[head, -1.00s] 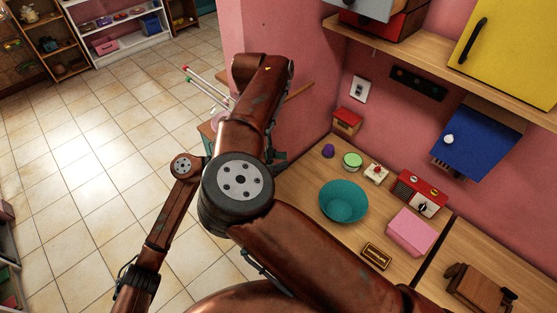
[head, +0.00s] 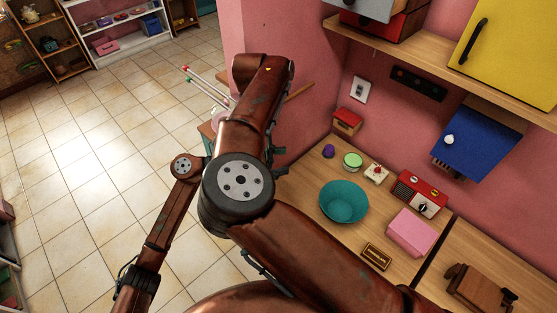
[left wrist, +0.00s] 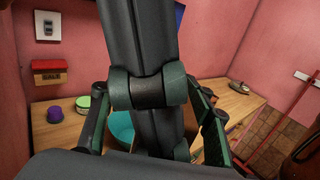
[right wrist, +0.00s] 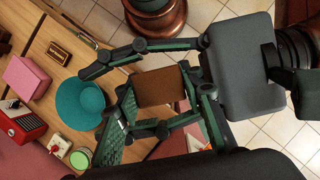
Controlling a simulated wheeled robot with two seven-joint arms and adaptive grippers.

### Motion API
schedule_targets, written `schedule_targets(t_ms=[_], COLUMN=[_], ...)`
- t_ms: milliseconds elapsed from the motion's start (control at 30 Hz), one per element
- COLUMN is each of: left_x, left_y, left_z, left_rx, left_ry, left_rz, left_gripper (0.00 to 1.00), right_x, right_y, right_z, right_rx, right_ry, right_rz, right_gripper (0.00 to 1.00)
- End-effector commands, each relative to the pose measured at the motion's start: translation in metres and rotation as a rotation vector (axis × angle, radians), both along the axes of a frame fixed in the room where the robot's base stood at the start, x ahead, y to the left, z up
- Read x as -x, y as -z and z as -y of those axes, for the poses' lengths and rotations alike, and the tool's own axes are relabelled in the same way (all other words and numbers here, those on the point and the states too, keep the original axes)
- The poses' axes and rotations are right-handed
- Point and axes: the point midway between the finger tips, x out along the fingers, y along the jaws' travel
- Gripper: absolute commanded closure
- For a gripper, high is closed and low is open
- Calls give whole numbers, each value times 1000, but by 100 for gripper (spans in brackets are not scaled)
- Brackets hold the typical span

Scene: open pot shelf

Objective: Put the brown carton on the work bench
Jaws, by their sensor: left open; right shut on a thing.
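The brown carton (right wrist: 160,87) is held in my right gripper (right wrist: 157,92), which is shut on it, in the right wrist view. My left gripper (right wrist: 110,102) comes in from the right there, its open fingers reaching either side of the carton. In the left wrist view, the open left fingers (left wrist: 155,115) straddle a dark gripper body. The wooden work bench (head: 302,187) runs along the pink wall.
A blue cabinet (head: 478,140) hangs above. Bare wood shows between them.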

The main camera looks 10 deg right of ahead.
Motion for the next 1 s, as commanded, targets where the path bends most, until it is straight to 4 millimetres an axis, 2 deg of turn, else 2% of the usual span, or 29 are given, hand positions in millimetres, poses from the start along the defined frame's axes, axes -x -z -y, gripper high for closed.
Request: schedule_targets(t_ms=[233,367,467,800,1000], left_x=[0,0,0,0,0], left_y=[0,0,1,1,0], left_z=[0,-8,-21,-83,-109], left_rx=[0,0,-2,-2,-1], left_ry=[1,0,-2,-1,0], left_rz=[0,0,0,-1,0], left_gripper=[54,54,54,54,54], right_x=[0,0,0,0,0], right_y=[0,0,0,0,0], right_z=[0,0,0,0,0], right_rx=[0,0,0,0,0], right_ry=[-1,-1,-1,-1,-1], right_rz=[1,1,1,1,1], right_gripper=[88,88,88,88,88])
